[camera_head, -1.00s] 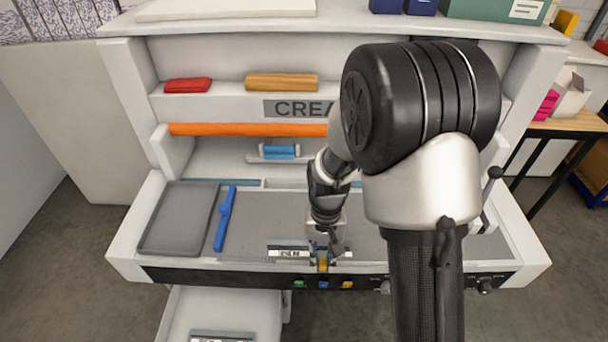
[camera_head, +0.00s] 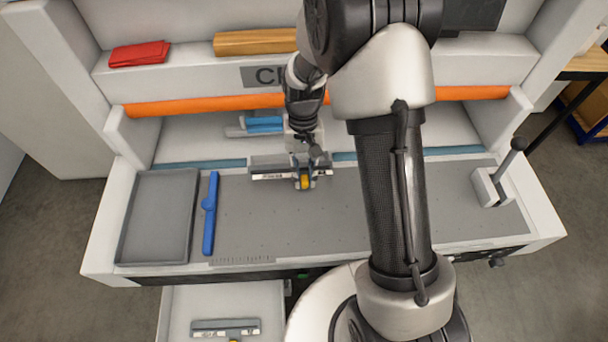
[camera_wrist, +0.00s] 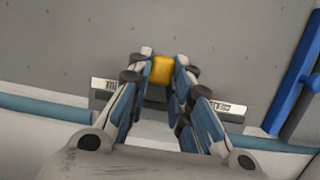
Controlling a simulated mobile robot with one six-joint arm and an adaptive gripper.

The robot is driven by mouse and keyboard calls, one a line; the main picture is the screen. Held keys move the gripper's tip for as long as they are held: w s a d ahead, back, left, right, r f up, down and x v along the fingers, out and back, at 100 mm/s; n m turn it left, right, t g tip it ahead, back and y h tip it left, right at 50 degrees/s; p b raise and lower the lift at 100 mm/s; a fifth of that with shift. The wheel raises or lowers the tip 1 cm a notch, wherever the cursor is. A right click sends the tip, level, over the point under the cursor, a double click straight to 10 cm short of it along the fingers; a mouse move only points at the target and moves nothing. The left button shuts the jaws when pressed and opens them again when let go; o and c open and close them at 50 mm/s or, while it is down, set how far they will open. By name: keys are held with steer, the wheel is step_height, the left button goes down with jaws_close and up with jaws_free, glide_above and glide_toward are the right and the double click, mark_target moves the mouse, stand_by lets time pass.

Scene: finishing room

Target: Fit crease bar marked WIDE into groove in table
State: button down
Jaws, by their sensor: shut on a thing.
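My gripper (camera_head: 304,183) is shut on the yellow knob (camera_head: 306,182) of a grey crease bar (camera_head: 268,175) with white label patches. The bar lies crosswise at the back of the grey table (camera_head: 270,220), near a gap between two teal strips. In the wrist view, the yellow knob (camera_wrist: 161,70) is between the fingertips, and the bar (camera_wrist: 103,86) shows on both sides of them. Its lettering is too small to read surely. The fingers hide its middle. The groove is not clearly visible; I cannot tell whether the bar is seated or above the surface.
A blue tool (camera_head: 210,215) and a dark grey tray (camera_head: 158,220) lie at the table's left. A lever (camera_head: 503,175) stands at the right. Teal strips (camera_head: 200,163) edge the back. Another labelled bar (camera_head: 225,328) lies in the open drawer below. The table's middle is clear.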

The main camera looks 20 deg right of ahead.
steer(key=w, duration=0.2)
steer(key=w+d+f+b, duration=0.1)
steer(key=w, duration=0.2)
steer(key=w+f, duration=0.1)
steer(key=w, duration=0.1)
steer(key=shift+w+d, duration=0.25)
steer(key=shift+w, duration=0.05)
steer(key=shift+w+f+b, duration=0.15)
steer(key=shift+f+b, duration=0.65)
steer(key=shift+f, duration=0.45)
steer(key=shift+f, duration=0.75)
stand_by(0.5)
steer(key=c, duration=1.4)
jaws_free()
steer(key=shift+o, duration=0.2)
